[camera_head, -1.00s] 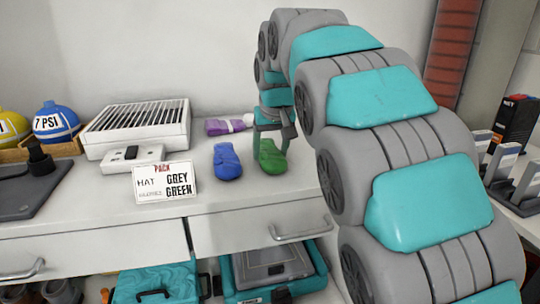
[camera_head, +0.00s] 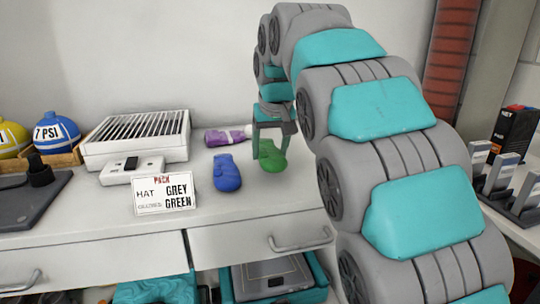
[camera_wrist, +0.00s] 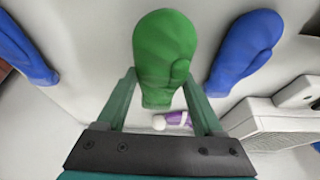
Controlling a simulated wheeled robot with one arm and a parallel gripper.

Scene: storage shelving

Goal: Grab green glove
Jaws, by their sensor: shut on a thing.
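My gripper (camera_head: 270,150) reaches down from above and is shut on the green glove. In the wrist view the green glove (camera_wrist: 163,55) has its lower end between the two fingers (camera_wrist: 160,100). It appears slightly raised off the bench; the gap is hard to judge. A sign (camera_head: 165,195) reads PACK, HAT GREY, with GREEN on the line below.
The wrist view shows blue gloves on both sides, left (camera_wrist: 22,50) and right (camera_wrist: 245,50). A white slatted box (camera_head: 135,135) stands left. Drawers (camera_head: 262,238) are below; black-and-grey items (camera_head: 500,165) stand far right.

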